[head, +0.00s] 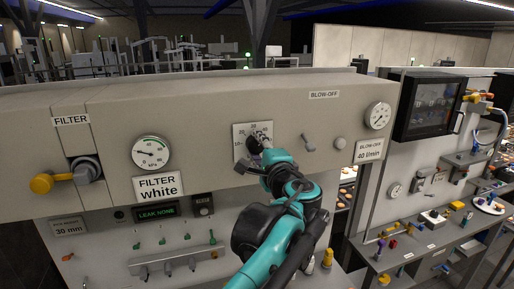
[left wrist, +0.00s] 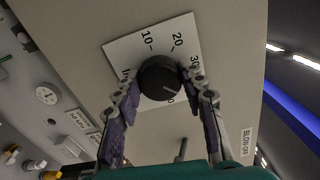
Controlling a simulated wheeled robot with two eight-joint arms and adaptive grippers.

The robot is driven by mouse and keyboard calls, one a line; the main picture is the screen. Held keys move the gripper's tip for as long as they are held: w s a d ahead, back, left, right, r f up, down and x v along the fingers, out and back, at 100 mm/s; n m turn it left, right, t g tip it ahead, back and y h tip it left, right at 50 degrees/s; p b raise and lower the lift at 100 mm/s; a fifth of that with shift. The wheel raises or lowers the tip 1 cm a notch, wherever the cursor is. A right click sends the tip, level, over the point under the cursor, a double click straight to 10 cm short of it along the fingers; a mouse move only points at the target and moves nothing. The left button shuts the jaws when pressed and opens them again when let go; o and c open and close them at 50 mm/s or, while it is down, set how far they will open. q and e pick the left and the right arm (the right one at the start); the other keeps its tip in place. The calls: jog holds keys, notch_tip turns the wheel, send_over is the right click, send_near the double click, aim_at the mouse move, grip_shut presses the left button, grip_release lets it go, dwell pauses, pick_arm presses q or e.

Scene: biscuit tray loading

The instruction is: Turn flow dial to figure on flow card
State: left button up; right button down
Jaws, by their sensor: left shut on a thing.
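The flow dial is a round black knob (left wrist: 158,76) on a white scale plate (head: 239,133), whose plate also shows in the left wrist view (left wrist: 122,50). Figures 10, 20 and 30 are readable there; others are partly hidden by knob and fingers. A pale pointer line on the knob points to the lower right in that view, past 30; its exact reading is unclear. My left gripper (head: 257,148) is shut on the knob, one finger on each side. The flow card (head: 369,151) reads BLOW-OFF 40 l/min. My right gripper is not in view.
A toggle lever (head: 308,142) and a pale round button (head: 340,144) sit right of the dial. A gauge (head: 377,116) is farther right. Left are a kPa gauge (head: 151,152), a FILTER white card (head: 158,187) and a yellow-handled valve (head: 42,183).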

pick_arm(q)
jog(key=o, duration=1.2)
jog(key=shift+c, duration=0.2)
jog(key=v, duration=1.2)
jog(key=s+a+f+n+g+b, duration=0.2)
jog(key=a+f+b, duration=0.4)
jog(key=f, duration=0.6)
jog(key=s+a+f+n+g+b, duration=0.1)
jog(key=a+f+n+g+b, duration=0.35)
jog(key=f, duration=0.75)
jog(key=s+a+f+g+b, duration=0.1)
jog(key=s+a+f+b, duration=0.1)
jog(key=a+f+b, duration=0.75)
jog(key=s+f+n+g+h+b, duration=0.1)
jog(key=s+f+n+b, duration=0.3)
jog(key=f, duration=1.4)
jog(key=s+a+f+n+g+h+b, duration=0.1)
jog(key=s+f+n+h+b, duration=0.3)
jog(key=f, duration=1.4)
jog(key=s+n+b, duration=0.1)
jog(key=s+b, duration=0.2)
jog(key=b, duration=0.2)
jog(key=shift+s+a+h, duration=0.2)
jog(key=shift+s+h, duration=0.1)
jog(key=shift+s, duration=0.05)
